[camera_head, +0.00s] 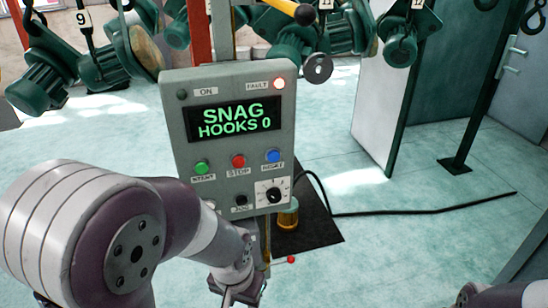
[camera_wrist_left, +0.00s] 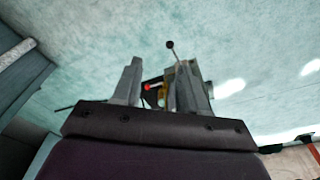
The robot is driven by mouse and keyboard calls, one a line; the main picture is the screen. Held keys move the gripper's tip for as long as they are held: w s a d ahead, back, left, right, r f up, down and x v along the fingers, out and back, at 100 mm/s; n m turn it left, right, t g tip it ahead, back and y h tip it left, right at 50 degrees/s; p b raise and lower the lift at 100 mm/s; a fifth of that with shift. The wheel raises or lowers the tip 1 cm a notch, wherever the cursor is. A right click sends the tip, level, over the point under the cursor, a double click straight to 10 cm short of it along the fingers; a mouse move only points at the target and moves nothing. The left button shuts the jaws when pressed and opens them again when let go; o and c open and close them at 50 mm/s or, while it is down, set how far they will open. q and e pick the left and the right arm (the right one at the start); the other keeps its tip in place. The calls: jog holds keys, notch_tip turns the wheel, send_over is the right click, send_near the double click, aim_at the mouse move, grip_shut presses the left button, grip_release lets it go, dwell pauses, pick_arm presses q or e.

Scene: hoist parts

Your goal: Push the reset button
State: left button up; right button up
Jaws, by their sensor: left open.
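A grey control box (camera_head: 180,135) stands upright ahead of me, its screen (camera_head: 232,118) reading "SNAG HOOKS 0". Below the screen, a blue button (camera_head: 273,156) is at the right of the row. Its label is blurred but looks like RESET. A red STOP button (camera_head: 238,160) is in the middle and a green button (camera_head: 201,168) at the left. My left gripper (camera_head: 238,287) is below the box, apart from the buttons. In the left wrist view its fingers (camera_wrist_left: 162,85) are open, with no button visible between them. My right gripper is not clearly seen.
A rotary knob (camera_head: 273,195) sits low on the box. Green hoists (camera_head: 100,65) hang behind it. A black cable (camera_head: 430,210) crosses the floor near a dark mat (camera_head: 318,232). Part of my right arm shows at bottom right.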

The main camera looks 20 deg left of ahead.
pick_arm(q)
grip_shut()
dwell(1.6)
